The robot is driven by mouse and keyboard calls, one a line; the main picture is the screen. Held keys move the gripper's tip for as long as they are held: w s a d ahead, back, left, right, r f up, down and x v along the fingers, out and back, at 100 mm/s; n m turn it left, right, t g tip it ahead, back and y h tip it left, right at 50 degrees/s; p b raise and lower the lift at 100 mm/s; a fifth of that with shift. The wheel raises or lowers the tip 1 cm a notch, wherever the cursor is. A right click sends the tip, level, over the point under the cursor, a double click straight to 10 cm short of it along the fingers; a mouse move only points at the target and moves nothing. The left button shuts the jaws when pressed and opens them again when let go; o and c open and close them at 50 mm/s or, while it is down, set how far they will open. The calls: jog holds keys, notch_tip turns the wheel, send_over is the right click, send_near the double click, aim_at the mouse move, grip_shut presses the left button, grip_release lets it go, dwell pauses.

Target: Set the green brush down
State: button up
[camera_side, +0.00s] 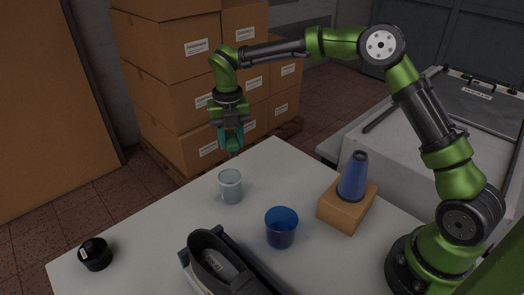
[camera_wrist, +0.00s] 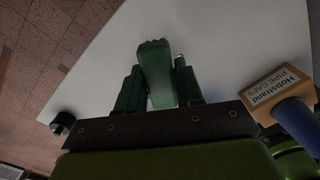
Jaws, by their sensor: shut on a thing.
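My gripper (camera_side: 231,146) is above the far edge of the white table, pointing down. In the wrist view my gripper (camera_wrist: 158,88) is shut on the green brush (camera_wrist: 156,68), which lies between the two fingers with its ridged end pointing away from the camera. In the side view the brush (camera_side: 232,137) is small and dark against the cartons, and its lower end is hard to make out. It appears raised clear of the tabletop (camera_side: 165,222).
A pale blue-grey mug (camera_side: 230,187) stands just below my gripper in the side view.

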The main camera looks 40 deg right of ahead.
jog(key=s+d+m, duration=0.2)
jog(key=d+m, duration=0.1)
jog(key=d, duration=1.1)
send_over(273, 164)
notch_tip(273, 164, down, 6)
jog(key=shift+f, duration=2.55)
jog(key=o, duration=1)
jog(key=shift+f, duration=0.15)
